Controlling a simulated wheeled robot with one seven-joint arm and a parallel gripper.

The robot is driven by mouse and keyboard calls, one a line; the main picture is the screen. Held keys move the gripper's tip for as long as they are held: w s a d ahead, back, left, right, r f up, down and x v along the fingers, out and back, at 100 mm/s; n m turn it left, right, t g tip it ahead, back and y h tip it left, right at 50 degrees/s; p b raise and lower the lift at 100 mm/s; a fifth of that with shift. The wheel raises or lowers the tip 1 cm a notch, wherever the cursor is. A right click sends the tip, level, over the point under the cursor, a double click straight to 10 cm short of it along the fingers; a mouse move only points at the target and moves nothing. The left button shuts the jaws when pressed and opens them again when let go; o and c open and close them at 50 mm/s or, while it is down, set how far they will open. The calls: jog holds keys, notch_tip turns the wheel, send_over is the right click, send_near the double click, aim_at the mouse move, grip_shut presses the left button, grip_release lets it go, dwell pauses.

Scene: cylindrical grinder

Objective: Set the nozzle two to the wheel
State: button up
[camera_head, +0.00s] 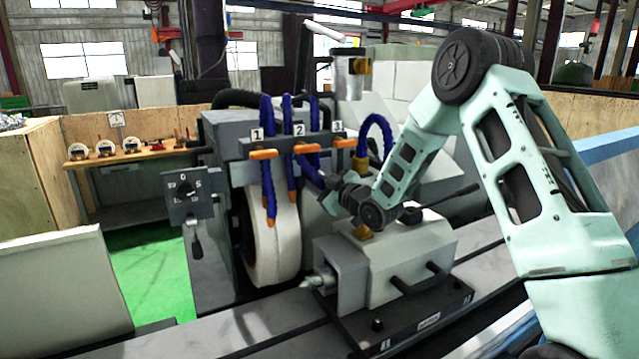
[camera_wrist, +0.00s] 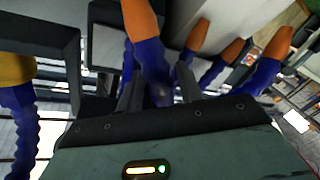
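The nozzles are blue segmented hoses with orange parts, hanging from a grey block with labels 1, 2 and 3. In the head view nozzle two (camera_head: 312,168) bends down and right from below label 2 to my gripper (camera_head: 334,189). In the wrist view my gripper (camera_wrist: 157,88) has its dark fingers close on both sides of a blue hose with an orange tip (camera_wrist: 138,18), which looks like nozzle two; it appears shut on it. The pale grinding wheel (camera_head: 278,240) is left of my gripper. Contact at the fingertips is partly hidden.
Nozzle one (camera_head: 268,185) hangs in front of the wheel. A control panel (camera_head: 188,190) is left of the wheel. Other orange tips (camera_wrist: 232,48) are close by.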

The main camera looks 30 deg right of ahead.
grip_shut()
jog(key=f+m+b, duration=0.1)
jog(key=b, duration=0.2)
jog(key=shift+a+f, duration=0.1)
jog(key=shift+a, duration=0.3)
jog(key=b, duration=0.1)
jog(key=a+m+b, duration=0.1)
jog(key=b, duration=0.1)
jog(key=shift+f+t, duration=0.3)
jog(key=a+m+b, duration=0.1)
jog(key=b, duration=0.1)
jog(key=a+m+b, duration=0.1)
jog(key=b, duration=0.1)
jog(key=shift+f+m, duration=0.2)
jog(key=shift+m, duration=0.1)
jog(key=a+m+b, duration=0.1)
jog(key=m+b, duration=0.1)
jog(key=b, duration=0.1)
jog(key=shift+a+r+t, duration=0.2)
jog(key=shift+a+t, duration=0.15)
jog(key=shift+t, duration=0.05)
jog(key=shift+o, duration=1.2)
grip_release()
jog(key=shift+s, duration=0.1)
